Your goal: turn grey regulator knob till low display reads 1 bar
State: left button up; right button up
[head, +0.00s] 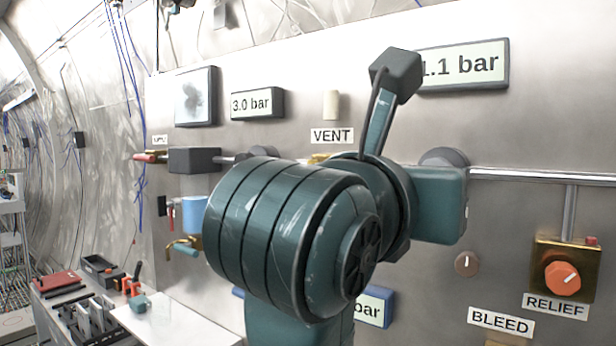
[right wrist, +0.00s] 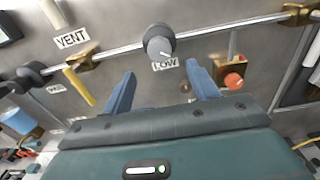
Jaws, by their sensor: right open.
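The grey regulator knob (right wrist: 158,44), a round knob with a white pointer mark, sits on the pipe above the LOW label in the right wrist view. In the head view it shows partly (head: 445,157) behind my right arm. My right gripper (right wrist: 160,82) is open and empty, its two blue fingers apart and below the knob in the picture, not touching it as far as I can see. In the head view its fingers are hidden by my arm. The display at upper right (head: 480,67) seems to read 1.1 bar, its first digit partly covered. My left gripper is not in view.
A second display (head: 257,104) reads 3.0 bar. A yellow VENT lever (right wrist: 82,86) stands left of the fingers; the orange RELIEF knob (head: 562,278) is to the right. A small knob (head: 467,263) sits above BLEED. A bench with tools (head: 160,325) is at lower left.

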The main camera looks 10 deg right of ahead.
jog(key=p+x, duration=0.1)
jog(key=x, duration=0.7)
jog(key=shift+w+d, duration=0.1)
jog(key=shift+w, duration=0.05)
jog(key=c, duration=1)
jog(key=shift+n+p, duration=0.35)
jog(key=shift+n, duration=0.35)
jog(key=o, duration=1)
jog(key=b+v, duration=0.1)
jog(key=v, duration=1.2)
